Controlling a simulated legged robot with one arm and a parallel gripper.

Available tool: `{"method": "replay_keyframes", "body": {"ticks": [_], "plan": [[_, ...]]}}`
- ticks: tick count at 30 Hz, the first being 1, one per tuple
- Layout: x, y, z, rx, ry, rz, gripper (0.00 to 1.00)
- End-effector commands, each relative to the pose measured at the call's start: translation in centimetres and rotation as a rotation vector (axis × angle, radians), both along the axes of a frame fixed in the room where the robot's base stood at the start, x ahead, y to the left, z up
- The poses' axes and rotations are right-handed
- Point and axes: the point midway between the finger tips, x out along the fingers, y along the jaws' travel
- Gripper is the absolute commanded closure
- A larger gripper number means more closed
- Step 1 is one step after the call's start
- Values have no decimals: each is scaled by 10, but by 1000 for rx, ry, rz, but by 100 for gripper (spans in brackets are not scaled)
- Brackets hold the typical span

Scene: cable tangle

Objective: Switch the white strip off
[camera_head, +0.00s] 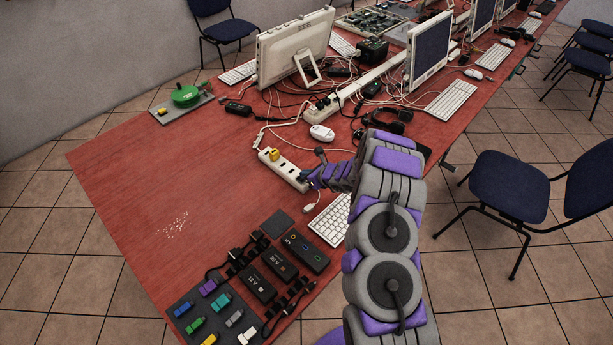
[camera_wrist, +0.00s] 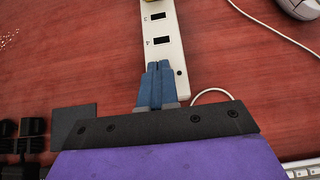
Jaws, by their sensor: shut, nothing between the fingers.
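The white strip (camera_head: 286,167) lies on the red table, with a yellow plug (camera_head: 274,154) near its far end. In the wrist view the strip (camera_wrist: 175,30) runs up the middle, showing sockets marked 3 and 4 and a small dark dot near its close end. My gripper (camera_head: 304,177) is at the strip's near end. In the wrist view its blue fingers (camera_wrist: 158,66) are shut together, empty, over the strip just below socket 4. I cannot tell whether they touch it. No switch is clearly visible; the fingers hide part of that end.
Another long white strip (camera_head: 352,88) with black plugs lies farther back among tangled cables. A white mouse (camera_head: 321,132) and a keyboard (camera_head: 330,222) lie close by. Adapters (camera_head: 278,263) and coloured sticks fill the front. The table's left side is mostly clear.

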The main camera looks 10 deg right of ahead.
Motion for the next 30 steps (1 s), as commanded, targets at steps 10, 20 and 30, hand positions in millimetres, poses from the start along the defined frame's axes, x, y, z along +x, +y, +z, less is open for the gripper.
{"method": "replay_keyframes", "body": {"ticks": [10, 20, 30], "plan": [[-2, -2, 0, 0, 1, 1, 100], [-43, -31, 20, 5, 0, -4, 100], [-80, -59, 60, 4, 0, -2, 100]]}}
